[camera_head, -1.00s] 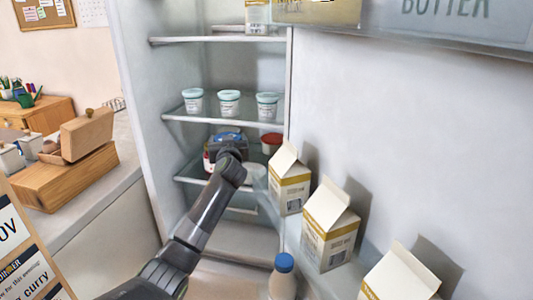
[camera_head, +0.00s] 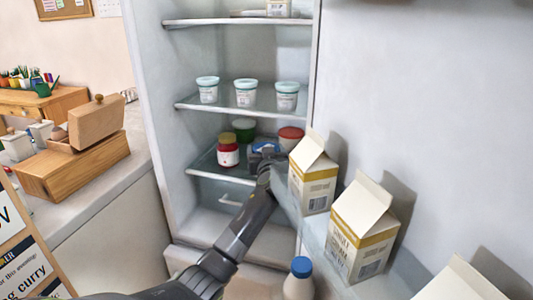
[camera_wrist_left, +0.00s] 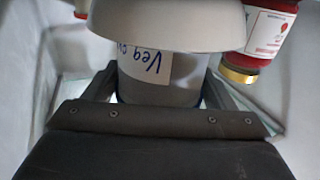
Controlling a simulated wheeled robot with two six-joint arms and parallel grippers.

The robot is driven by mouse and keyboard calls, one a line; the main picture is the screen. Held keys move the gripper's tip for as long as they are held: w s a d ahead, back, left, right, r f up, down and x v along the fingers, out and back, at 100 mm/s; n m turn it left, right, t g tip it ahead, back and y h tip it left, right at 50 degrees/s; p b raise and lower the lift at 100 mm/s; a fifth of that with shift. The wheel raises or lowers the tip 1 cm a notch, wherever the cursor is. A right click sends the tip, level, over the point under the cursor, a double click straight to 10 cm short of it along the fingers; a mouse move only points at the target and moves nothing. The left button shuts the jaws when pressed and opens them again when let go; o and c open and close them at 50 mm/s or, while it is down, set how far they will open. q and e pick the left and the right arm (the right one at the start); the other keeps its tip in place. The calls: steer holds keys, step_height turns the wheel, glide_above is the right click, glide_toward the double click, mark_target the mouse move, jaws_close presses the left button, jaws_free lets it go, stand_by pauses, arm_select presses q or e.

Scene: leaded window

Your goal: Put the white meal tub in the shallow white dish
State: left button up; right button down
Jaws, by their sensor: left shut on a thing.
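My left gripper (camera_head: 265,157) is shut on the white meal tub, low in the open fridge. The tub's blue lid (camera_head: 264,147) shows at the fingers in the head view. The left wrist view appears upside down. In it the tub (camera_wrist_left: 158,75), labelled "Veg cu…", sits between the fingers (camera_wrist_left: 155,97). The shallow white dish (camera_wrist_left: 165,28) covers the tub's lower end in that view. I cannot tell whether the tub touches the dish's floor. The dish is hidden in the head view. My right gripper is not in view.
A red jar (camera_head: 228,152), a green jar (camera_head: 243,130) and a red-lidded tub (camera_head: 291,135) stand around the gripper. Pale-lidded cups (camera_head: 246,95) line the shelf above. Cartons (camera_head: 313,178) and a blue-capped bottle (camera_head: 300,278) stand in the door at right.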

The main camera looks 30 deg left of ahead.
arm_select(q)
steer(key=shift+a, duration=0.25)
steer(key=o, duration=1)
steer(key=shift+c, duration=0.2)
steer(key=o, duration=0.4)
steer(key=shift+s+d+r, duration=0.1)
steer(key=shift+d+r, duration=0.1)
steer(key=shift+d, duration=0.15)
steer(key=shift+o, duration=0.2)
steer(key=shift+a+f, duration=0.1)
steer(key=shift+a, duration=0.05)
steer(key=shift+s+d, duration=0.25)
steer(key=shift+d, duration=0.05)
steer(key=v, duration=1.1)
steer(key=shift+s, duration=0.1)
